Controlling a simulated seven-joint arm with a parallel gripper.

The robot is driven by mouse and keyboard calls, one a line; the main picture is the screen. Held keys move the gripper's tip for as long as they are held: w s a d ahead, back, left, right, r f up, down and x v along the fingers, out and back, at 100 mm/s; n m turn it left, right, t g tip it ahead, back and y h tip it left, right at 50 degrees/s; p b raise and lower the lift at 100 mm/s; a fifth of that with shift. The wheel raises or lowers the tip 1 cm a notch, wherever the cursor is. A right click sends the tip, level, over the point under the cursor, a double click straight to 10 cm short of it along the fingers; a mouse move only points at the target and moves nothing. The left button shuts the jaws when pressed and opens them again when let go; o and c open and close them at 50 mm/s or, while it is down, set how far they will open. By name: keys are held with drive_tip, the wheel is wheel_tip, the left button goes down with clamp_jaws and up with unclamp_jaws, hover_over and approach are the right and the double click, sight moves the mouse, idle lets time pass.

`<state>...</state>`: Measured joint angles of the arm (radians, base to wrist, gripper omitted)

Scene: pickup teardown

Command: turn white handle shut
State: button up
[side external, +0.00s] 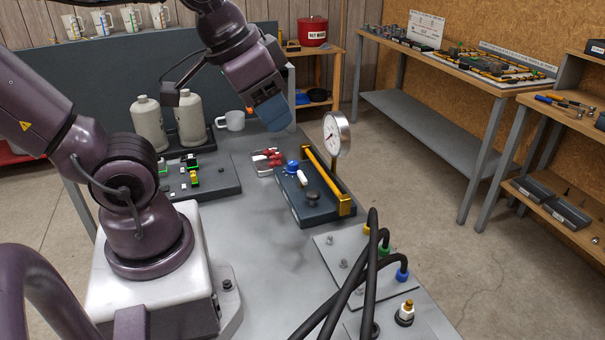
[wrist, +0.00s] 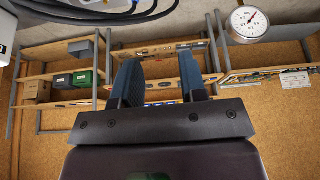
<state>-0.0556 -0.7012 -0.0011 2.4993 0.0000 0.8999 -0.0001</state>
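A small white handle (side external: 302,178) sticks out beside a blue round part (side external: 292,167) on top of a dark block (side external: 304,203) in the side view. A yellow bar (side external: 328,180) runs along the block's right side. My gripper (side external: 277,116) hangs in the air above and a little left of the block, clear of the handle. In the wrist view my gripper (wrist: 160,76) has its two dark blue fingers apart with nothing between them. The handle does not show in the wrist view.
A round dial gauge (side external: 336,133) stands behind the block; a dial also shows in the wrist view (wrist: 249,22). Red-handled parts (side external: 267,160) lie left of the block. Black hoses (side external: 371,262) rise from a plate at the front. Two bottles (side external: 189,120) and a mug (side external: 235,121) stand behind.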

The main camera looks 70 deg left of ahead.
drive_tip(key=w+a+f+n+g, duration=0.4)
drive_tip(key=w+a+f+n, duration=0.25)
drive_tip(key=a, duration=0.45)
drive_tip(key=n+g, duration=0.1)
drive_tip(key=n, duration=1)
approach(302, 175)
wheel_tip(302, 175, down, 9)
clamp_jaws()
